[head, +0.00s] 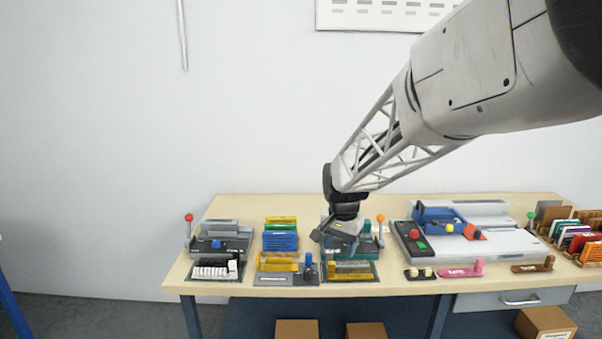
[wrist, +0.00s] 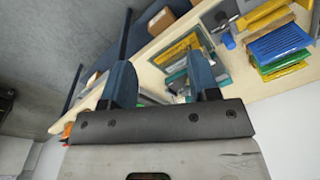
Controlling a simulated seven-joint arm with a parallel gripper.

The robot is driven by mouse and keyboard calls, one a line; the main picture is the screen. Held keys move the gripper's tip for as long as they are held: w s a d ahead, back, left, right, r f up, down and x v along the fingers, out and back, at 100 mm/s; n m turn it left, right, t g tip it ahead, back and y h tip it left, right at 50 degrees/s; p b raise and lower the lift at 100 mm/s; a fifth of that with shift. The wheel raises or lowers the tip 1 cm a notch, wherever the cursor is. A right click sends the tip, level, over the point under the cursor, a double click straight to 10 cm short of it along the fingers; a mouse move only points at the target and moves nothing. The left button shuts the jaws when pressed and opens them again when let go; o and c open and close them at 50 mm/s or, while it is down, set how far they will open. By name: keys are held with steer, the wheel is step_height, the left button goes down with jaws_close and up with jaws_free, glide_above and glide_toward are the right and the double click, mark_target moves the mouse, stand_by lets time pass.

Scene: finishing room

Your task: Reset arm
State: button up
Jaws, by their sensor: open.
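My gripper (head: 334,243) is at the end of my arm, which reaches in from the upper right and points down over the middle of the workbench (head: 405,205). In the wrist view my gripper (wrist: 160,78) shows two blue fingers spread apart with nothing held between them. A teal device (head: 368,246) with an orange-knobbed lever stands below and behind the gripper, partly hidden by it. I cannot tell whether the gripper touches it.
A grey lever device (head: 222,246) and stacked yellow and blue strips (head: 280,236) stand left. A large grey machine (head: 500,240) with a blue carriage fills the right. A yellow-filled tray (head: 350,271) lies in front. Cardboard boxes (head: 297,329) are below.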

steer(key=s+d+r+n, duration=0.1)
steer(key=s+d+n, duration=0.1)
steer(key=s, duration=0.9)
steer(key=s+d+r+n+t, duration=0.1)
steer(key=s+d+n, duration=0.1)
steer(key=s, duration=1)
steer(key=s+d+r+n, duration=0.1)
steer(key=s+d, duration=0.3)
steer(key=s, duration=0.8)
steer(key=shift+s+d+r+n+t, duration=0.15)
steer(key=shift+d+r+n+t, duration=0.2)
steer(key=shift+r, duration=0.25)
